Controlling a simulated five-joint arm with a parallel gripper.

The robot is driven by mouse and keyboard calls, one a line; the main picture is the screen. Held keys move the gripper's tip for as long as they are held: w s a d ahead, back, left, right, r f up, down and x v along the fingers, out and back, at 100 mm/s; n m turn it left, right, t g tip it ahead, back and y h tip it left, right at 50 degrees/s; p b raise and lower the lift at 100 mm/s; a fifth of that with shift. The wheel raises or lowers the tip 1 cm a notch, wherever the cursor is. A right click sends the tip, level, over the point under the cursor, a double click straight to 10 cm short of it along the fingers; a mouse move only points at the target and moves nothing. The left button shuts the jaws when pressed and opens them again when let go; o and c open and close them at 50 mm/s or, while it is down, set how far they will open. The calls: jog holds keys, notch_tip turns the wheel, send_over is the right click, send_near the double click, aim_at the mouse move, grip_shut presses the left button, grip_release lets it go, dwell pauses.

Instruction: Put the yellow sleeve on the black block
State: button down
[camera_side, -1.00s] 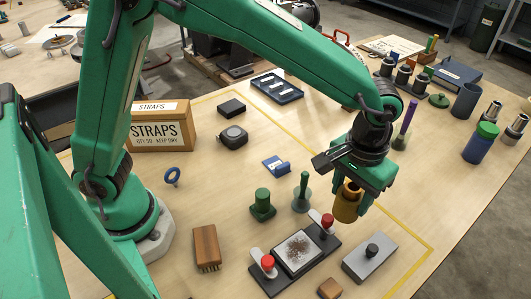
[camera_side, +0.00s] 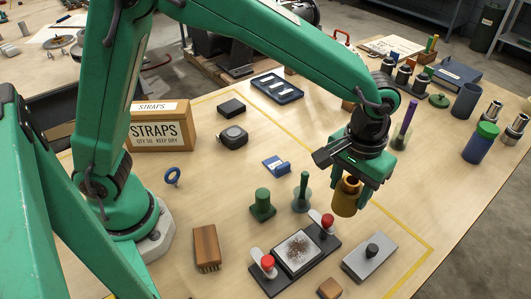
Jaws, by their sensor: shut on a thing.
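My gripper (camera_side: 357,184) is shut on the yellow sleeve (camera_side: 344,200). The sleeve is a short golden cylinder held upright below the jaws, and its open top end shows beside them. It appears to be above the table, behind the clamp fixture and the grey block. A small black block (camera_side: 231,106) lies flat on the table in the back left, well away from my gripper and with nothing on it.
A clamp fixture (camera_side: 322,256) with red-tipped levers holds a speckled plate. A grey block (camera_side: 370,257) with a black knob lies at its right. Green-handled pieces (camera_side: 262,206) stand left of my gripper. A purple rod (camera_side: 408,118) stands behind it.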

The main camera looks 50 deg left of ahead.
jog(key=w+a+n, duration=0.5)
jog(key=w+a, duration=0.1)
jog(key=a, duration=0.4)
jog(key=a+r+n, duration=0.1)
jog(key=a+n, duration=0.5)
jog(key=a, duration=1)
jog(key=w+a+r+n, duration=0.1)
jog(key=a+n, duration=0.5)
jog(key=a, duration=1.1)
jog(key=shift+w+a+r, duration=0.15)
jog(key=shift+a+r, duration=0.15)
jog(key=shift+r, duration=0.1)
jog(key=shift+a, duration=0.1)
send_over(231, 105)
notch_tip(231, 105, down, 7)
jog(key=shift+f, duration=2)
jog(key=shift+f, duration=0.15)
